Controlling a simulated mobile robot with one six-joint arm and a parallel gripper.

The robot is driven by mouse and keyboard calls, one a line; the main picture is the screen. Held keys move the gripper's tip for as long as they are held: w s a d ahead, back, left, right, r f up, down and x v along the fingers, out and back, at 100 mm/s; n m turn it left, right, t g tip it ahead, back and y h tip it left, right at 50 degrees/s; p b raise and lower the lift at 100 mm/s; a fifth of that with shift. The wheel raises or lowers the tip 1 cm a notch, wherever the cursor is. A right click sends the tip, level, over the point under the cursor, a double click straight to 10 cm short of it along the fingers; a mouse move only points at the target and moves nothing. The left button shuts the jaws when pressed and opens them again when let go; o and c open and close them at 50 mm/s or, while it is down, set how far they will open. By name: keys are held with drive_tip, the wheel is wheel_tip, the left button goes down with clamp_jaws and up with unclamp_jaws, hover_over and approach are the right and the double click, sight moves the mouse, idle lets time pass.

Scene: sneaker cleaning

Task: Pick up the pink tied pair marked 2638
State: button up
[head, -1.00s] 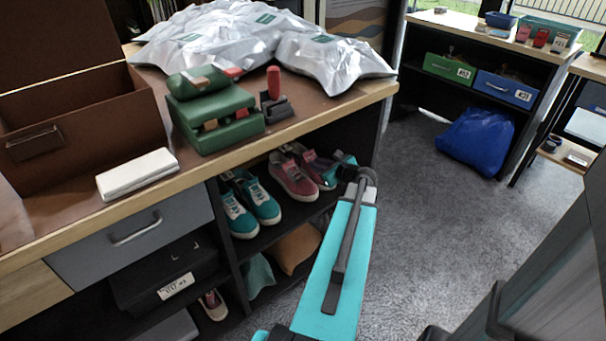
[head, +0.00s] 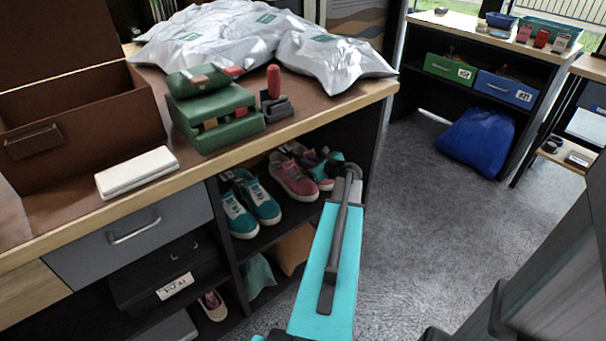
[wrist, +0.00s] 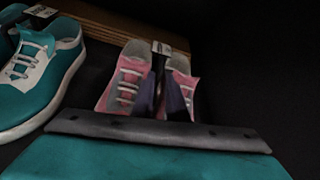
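The pink pair (head: 292,179) stands on the upper shelf of the bench, right of a teal pair (head: 250,203). In the wrist view the pink pair (wrist: 126,88) is straight ahead, with dark purple parts between and over the shoes and a small tag (wrist: 161,48) behind them; its number is too small to read. The teal pair (wrist: 40,70) shows at the left there. My gripper (head: 328,165) reaches in at the right shoe of the pink pair.
A wooden bench top (head: 365,95) lies above the shelf, with a green box (head: 215,112) and silver bags (head: 335,62) on it. A black upright panel stands close right of my gripper. Grey floor (head: 420,240) is free to the right; a blue bag (head: 476,141) lies farther back.

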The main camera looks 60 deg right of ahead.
drive_tip(key=shift+b+x, duration=0.4)
drive_tip(key=shift+x, duration=2.25)
drive_tip(key=shift+s, duration=0.1)
drive_tip(key=shift+d, duration=0.1)
clamp_jaws()
drive_tip(key=shift+r, duration=0.1)
drive_tip(key=s+a+r+p, duration=0.1)
drive_tip(key=s+a+r, duration=0.3)
drive_tip(key=s+a, duration=0.7)
drive_tip(key=shift+a+r+p, duration=0.3)
drive_tip(key=shift+r+p, duration=0.1)
drive_tip(key=shift+s, duration=0.15)
idle(0.8)
